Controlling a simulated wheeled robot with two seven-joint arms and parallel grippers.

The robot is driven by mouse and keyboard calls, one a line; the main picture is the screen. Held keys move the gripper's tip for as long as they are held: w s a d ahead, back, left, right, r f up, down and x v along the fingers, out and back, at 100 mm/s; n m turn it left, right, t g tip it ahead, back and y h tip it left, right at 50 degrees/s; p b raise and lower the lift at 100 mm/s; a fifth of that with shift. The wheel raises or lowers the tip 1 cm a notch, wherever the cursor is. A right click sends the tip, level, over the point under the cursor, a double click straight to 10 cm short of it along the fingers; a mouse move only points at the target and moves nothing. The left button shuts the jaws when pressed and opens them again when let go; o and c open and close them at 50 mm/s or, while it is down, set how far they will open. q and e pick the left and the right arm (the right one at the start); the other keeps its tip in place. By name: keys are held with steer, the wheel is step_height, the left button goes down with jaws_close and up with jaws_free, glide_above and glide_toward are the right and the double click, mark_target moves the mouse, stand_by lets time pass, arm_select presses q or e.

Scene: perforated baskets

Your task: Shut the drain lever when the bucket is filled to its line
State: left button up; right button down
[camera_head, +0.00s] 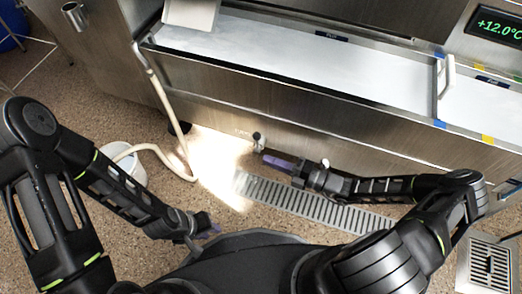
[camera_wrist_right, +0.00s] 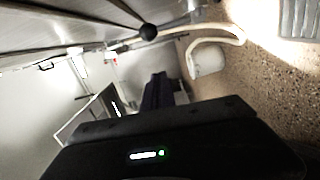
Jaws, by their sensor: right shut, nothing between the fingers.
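The drain lever (camera_head: 257,138) sticks out low on the steel tank's front and ends in a dark ball knob. The knob also shows in the right wrist view (camera_wrist_right: 148,32). My right gripper (camera_head: 266,158) is shut and empty, just below and right of the lever, with a gap to the knob in the wrist view. The white bucket (camera_head: 138,172) stands on the floor at left, partly hidden by my left arm; it also shows in the right wrist view (camera_wrist_right: 208,62). Its water level and line cannot be made out. My left gripper (camera_head: 210,228) is low over the floor; its jaw state is unclear.
A cream hose (camera_head: 163,100) runs from the tank's left end down towards the bucket. The long steel tank (camera_head: 300,115) spans the back. A floor grate (camera_head: 310,205) lies below my right arm. A drain box (camera_head: 487,265) is at lower right.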

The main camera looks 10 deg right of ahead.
arm_select(q)
steer(key=shift+s+r+p, duration=0.2)
steer(key=shift+r+p, duration=0.2)
steer(key=shift+r, duration=0.3)
arm_select(e)
steer(key=v, duration=0.5)
steer(key=shift+s+d, duration=0.15)
steer(key=shift+s, duration=0.2)
